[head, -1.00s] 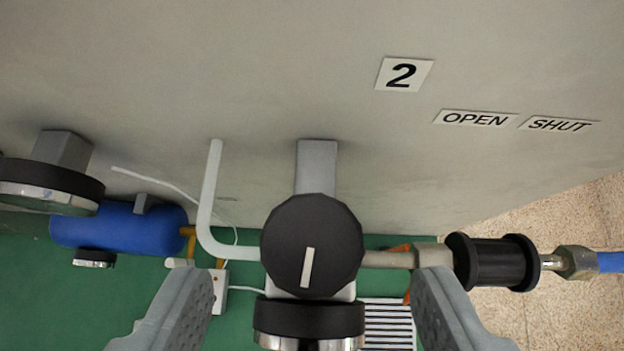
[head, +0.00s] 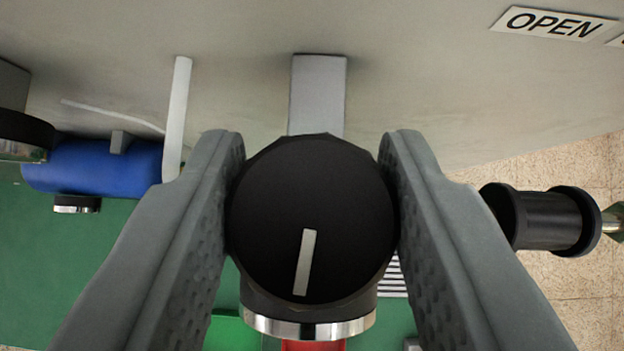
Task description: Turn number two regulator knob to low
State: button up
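The regulator knob (head: 310,205) is black and round, with a white pointer line that points down and slightly left in the head view. My gripper (head: 312,180) has its two grey fingers on either side of the knob, one left and one right. The fingers are very close to its edges; I cannot tell whether they press on it. The "2" label seen earlier is out of view now. A black gauge with a chrome rim (head: 308,325) sits below the knob, partly hidden by it.
A grey bracket (head: 317,95) joins the wall above the knob. A white pipe (head: 176,115) stands left of it. A black spool-shaped valve sleeve (head: 540,218) is at right, under an OPEN label (head: 553,22). A blue cylinder (head: 95,167) and another gauge (head: 22,135) are at left.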

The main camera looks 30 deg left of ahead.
jog(key=shift+n+g+y, duration=0.4)
jog(key=shift+n+y, duration=0.1)
jog(key=shift+n, duration=0.3)
jog(key=o, duration=1)
jog(key=v, duration=1.7)
jog(key=shift+s+r, duration=0.1)
jog(key=shift+r, duration=0.1)
jog(key=shift+d, duration=0.1)
